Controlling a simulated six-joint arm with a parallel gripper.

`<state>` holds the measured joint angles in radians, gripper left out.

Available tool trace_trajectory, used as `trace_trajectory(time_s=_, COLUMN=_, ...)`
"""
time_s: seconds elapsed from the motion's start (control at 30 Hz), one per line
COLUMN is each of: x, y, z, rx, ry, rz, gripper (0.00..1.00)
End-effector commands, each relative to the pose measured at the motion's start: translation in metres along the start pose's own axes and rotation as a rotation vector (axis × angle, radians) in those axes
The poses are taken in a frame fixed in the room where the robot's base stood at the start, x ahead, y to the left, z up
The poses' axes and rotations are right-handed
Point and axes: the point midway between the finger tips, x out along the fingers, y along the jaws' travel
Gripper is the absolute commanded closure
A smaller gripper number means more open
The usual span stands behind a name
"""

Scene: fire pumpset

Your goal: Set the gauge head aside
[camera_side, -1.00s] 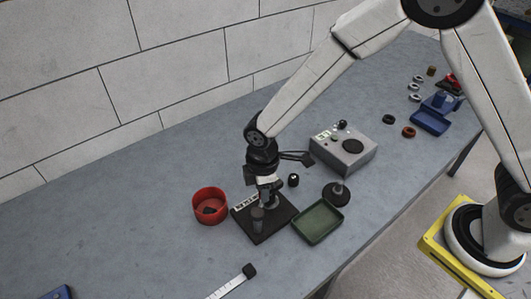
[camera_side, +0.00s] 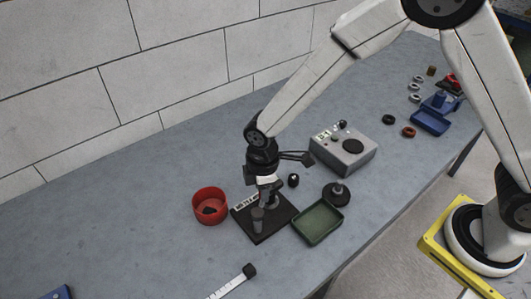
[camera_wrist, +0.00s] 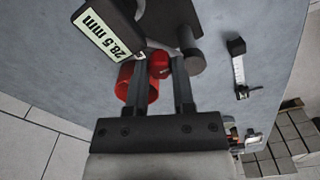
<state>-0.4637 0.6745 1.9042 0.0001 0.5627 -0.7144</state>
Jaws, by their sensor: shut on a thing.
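My gripper (camera_wrist: 162,66) is shut on the gauge head. A small red round part (camera_wrist: 160,65) shows between the fingertips in the wrist view, next to a dark body with a pale "28.5 mm" readout (camera_wrist: 104,33). In the side view my gripper (camera_side: 268,197) is low over a square black base plate (camera_side: 268,228) with a short grey post (camera_side: 258,219). The post also shows in the wrist view (camera_wrist: 191,62), just right of the fingers. The fingers hide much of the gauge head, and I cannot tell whether it touches the plate.
A red bowl (camera_side: 210,219) with something dark inside stands left of the plate. A green tray (camera_side: 318,222) lies to its right, with a round black piece (camera_side: 337,195) behind it. A grey box (camera_side: 344,150) stands farther back.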

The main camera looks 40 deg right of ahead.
Motion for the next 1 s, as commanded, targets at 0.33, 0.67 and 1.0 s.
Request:
trace_trajectory(time_s=0.33, x=-0.0005, y=0.0002, z=0.0002, rx=0.003, ry=0.000, rz=0.000, gripper=1.00)
trace_trajectory(time_s=0.67, x=-0.0006, y=-0.0018, z=0.0030, rx=0.087, ry=0.000, rz=0.000, gripper=1.00)
trace_trajectory(time_s=1.0, x=-0.0007, y=-0.0090, z=0.0100, rx=0.330, ry=0.000, rz=0.000, gripper=1.00)
